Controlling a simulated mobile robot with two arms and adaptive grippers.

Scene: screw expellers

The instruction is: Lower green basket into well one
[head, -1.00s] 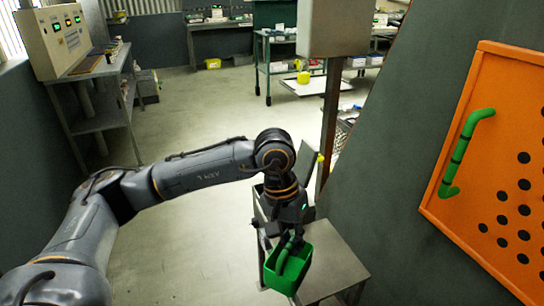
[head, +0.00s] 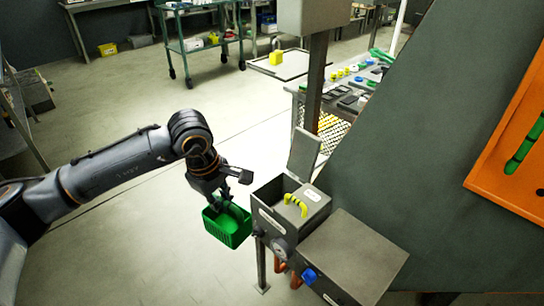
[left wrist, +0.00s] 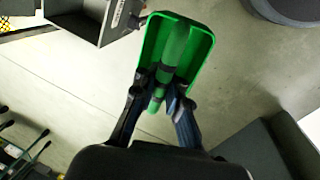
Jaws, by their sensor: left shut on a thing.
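The green basket (head: 228,228) hangs from my left gripper (head: 224,203), to the left of the grey metal well box (head: 280,228) and apart from it. In the left wrist view the fingers (left wrist: 163,92) are shut on the basket's upright green handle, and the basket (left wrist: 203,48) spreads around it. The well box has a raised lid (head: 305,154) at its back and a dark opening at its left. A plate with a yellow handle (head: 296,204) covers its right part. I cannot read which well is number one. My right gripper is out of view.
A grey metal cabinet (head: 357,252) with a blue knob (head: 309,276) adjoins the box at right. A dark post (head: 317,85) stands behind it. An orange panel (head: 490,182) with a green handle is at far right.

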